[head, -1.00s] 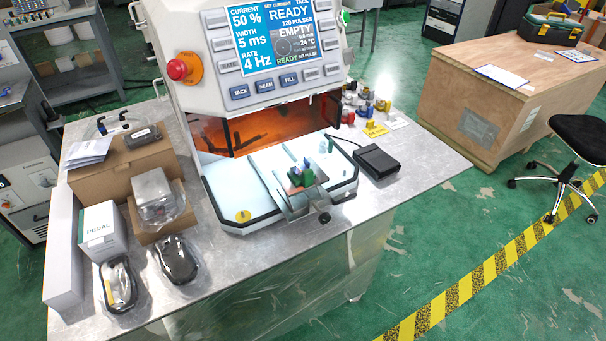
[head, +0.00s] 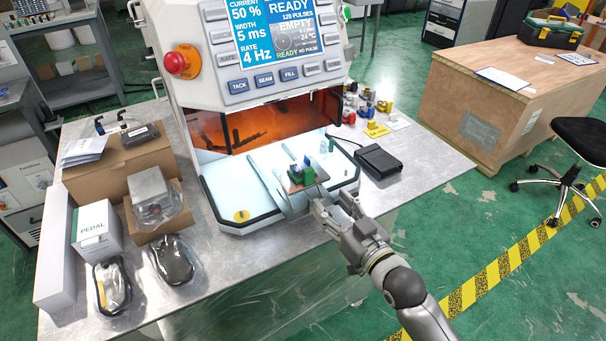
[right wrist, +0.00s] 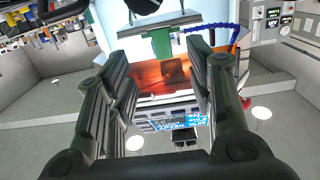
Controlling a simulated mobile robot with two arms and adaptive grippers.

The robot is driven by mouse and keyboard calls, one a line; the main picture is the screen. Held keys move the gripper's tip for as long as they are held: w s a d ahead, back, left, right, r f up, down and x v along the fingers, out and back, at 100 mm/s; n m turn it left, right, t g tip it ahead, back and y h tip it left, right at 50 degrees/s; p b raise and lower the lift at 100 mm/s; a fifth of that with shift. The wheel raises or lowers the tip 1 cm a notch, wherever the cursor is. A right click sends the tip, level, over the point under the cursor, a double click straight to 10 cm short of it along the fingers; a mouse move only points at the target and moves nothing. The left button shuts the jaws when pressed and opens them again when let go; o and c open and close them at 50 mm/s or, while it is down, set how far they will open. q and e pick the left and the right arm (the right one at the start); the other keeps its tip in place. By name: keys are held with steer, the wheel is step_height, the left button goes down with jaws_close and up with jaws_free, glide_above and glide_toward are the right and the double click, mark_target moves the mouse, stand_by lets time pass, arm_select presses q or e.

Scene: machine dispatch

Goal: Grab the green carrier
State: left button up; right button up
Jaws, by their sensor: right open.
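The green carrier (head: 308,176) stands on a small tray with a brown surface at the front of the machine's white work deck. My right gripper (head: 332,200) is open just in front of it, to its lower right. In the right wrist view a green block, apparently the carrier (right wrist: 161,44), shows between and beyond the open fingers (right wrist: 158,58), with no finger seen touching it. Small blue and dark parts beside the carrier are hard to make out. My left gripper is not in view.
The machine (head: 250,75) with its orange window stands behind the deck. A black pedal (head: 378,159) lies to the right. Small coloured parts (head: 377,129) stand behind the pedal. Boxes (head: 97,229) and wrapped items fill the table's left side.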

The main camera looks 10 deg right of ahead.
mark_target(310, 171)
steer(key=shift+t+y, duration=0.3)
steer(key=shift+t, duration=0.1)
steer(key=w, duration=0.1)
steer(key=w+a+r, duration=0.1)
steer(key=w, duration=0.1)
steer(key=w+a+r, duration=0.1)
steer(key=shift+w+r+p, duration=0.2)
steer(key=shift+w+p, duration=0.1)
steer(key=shift+p, duration=0.1)
steer(key=shift+p+x, duration=0.7)
steer(key=shift+x, duration=2.4)
steer(key=shift+d+f, duration=0.15)
steer(key=shift+f, duration=0.05)
jaws_close()
steer(key=shift+r, duration=0.1)
